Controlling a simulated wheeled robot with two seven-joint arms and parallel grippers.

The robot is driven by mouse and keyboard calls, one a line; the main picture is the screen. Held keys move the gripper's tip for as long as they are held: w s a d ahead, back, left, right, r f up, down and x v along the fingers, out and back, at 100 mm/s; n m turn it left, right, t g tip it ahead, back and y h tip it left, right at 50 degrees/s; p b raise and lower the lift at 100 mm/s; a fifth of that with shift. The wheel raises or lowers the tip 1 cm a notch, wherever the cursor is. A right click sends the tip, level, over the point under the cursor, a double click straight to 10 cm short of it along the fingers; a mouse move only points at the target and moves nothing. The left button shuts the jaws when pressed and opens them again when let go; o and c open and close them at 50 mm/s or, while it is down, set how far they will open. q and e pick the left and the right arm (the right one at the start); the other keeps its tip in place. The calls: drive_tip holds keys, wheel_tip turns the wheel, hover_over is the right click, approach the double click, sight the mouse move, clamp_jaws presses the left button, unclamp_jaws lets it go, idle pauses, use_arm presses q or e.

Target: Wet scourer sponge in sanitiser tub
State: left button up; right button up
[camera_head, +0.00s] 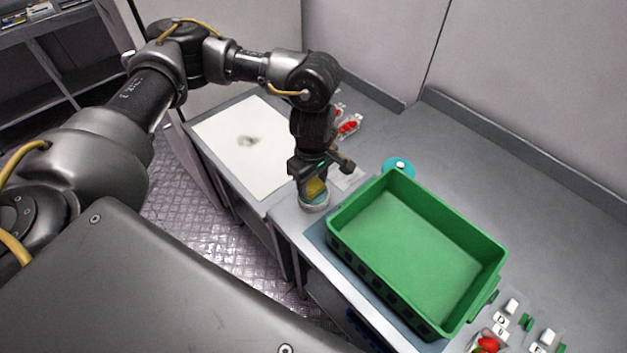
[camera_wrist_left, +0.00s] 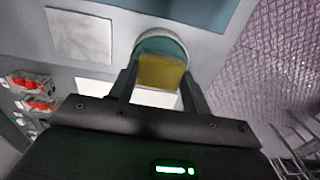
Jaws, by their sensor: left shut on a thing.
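The scourer sponge (camera_head: 316,187) is a small yellow block between the fingers of my left gripper (camera_head: 318,178), which points down and is shut on it. The sanitiser tub (camera_head: 315,206) is a small round pale tub directly below, near the counter's front edge. In the left wrist view the sponge (camera_wrist_left: 161,72) lies across the tub, whose pale rim and teal inside (camera_wrist_left: 158,44) show beyond it. The sponge's lower part looks within the rim, but I cannot tell how deep it sits. My right gripper is not in view.
An empty green crate (camera_head: 405,255) stands close to the right of the tub. A teal round thing (camera_head: 398,164) is behind the crate. A white board (camera_head: 240,150) with a dark smudge lies to the left. Berry punnets (camera_head: 348,125) stand behind the gripper.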

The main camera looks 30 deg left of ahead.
sight(313, 185)
use_arm(q)
drive_tip(key=shift+r+p, duration=2.4)
drive_tip(key=shift+r, duration=1.05)
